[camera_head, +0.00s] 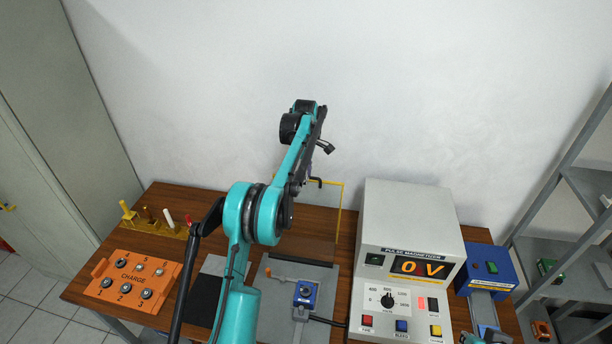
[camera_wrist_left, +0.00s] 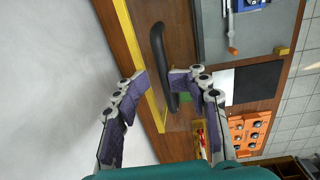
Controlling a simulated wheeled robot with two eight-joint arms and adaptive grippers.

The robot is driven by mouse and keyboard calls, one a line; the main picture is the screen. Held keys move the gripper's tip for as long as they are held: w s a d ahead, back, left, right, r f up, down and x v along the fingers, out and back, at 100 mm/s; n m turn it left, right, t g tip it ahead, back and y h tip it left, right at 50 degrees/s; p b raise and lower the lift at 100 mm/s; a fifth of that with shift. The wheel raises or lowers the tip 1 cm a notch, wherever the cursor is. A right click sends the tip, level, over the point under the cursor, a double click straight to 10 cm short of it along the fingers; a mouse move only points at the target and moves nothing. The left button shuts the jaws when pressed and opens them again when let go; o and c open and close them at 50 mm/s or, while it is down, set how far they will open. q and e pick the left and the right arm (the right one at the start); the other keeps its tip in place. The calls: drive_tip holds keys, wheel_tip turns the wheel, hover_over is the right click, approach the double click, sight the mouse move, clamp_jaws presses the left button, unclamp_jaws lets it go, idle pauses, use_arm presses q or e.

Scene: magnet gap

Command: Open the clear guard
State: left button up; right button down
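The clear guard is a see-through panel with a yellow edge (camera_head: 341,206), standing behind the grey plate in the head view. Its yellow edge (camera_wrist_left: 128,32) and black bar handle (camera_wrist_left: 158,50) show close up in the left wrist view. The handle (camera_head: 316,181) is partly hidden by my left arm in the head view. My left gripper (camera_head: 325,147) is above the handle there. In the wrist view its purple-padded fingers (camera_wrist_left: 160,77) are spread, one on each side of the handle; contact cannot be told. My right gripper is not in view.
A grey pulse magnetizer (camera_head: 410,220) reading 0 V stands right of the guard, with a blue device (camera_head: 485,268) beyond it. A grey plate (camera_head: 270,320) bears a blue part (camera_head: 305,293). An orange CHARGE tray (camera_head: 130,282) and yellow peg rack (camera_head: 150,225) are left. Wall behind.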

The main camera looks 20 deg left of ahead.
use_arm(q)
drive_tip(key=shift+w, duration=0.2)
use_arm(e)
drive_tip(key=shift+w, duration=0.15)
use_arm(q)
drive_tip(key=shift+r, duration=0.15)
drive_tip(key=shift+a+r, duration=0.1)
drive_tip(key=shift+r, duration=0.2)
wheel_tip(320, 180, up, 11)
drive_tip(key=shift+s, duration=0.4)
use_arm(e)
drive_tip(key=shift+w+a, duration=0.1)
use_arm(q)
drive_tip(key=shift+r, duration=0.1)
drive_tip(key=shift+d, duration=0.2)
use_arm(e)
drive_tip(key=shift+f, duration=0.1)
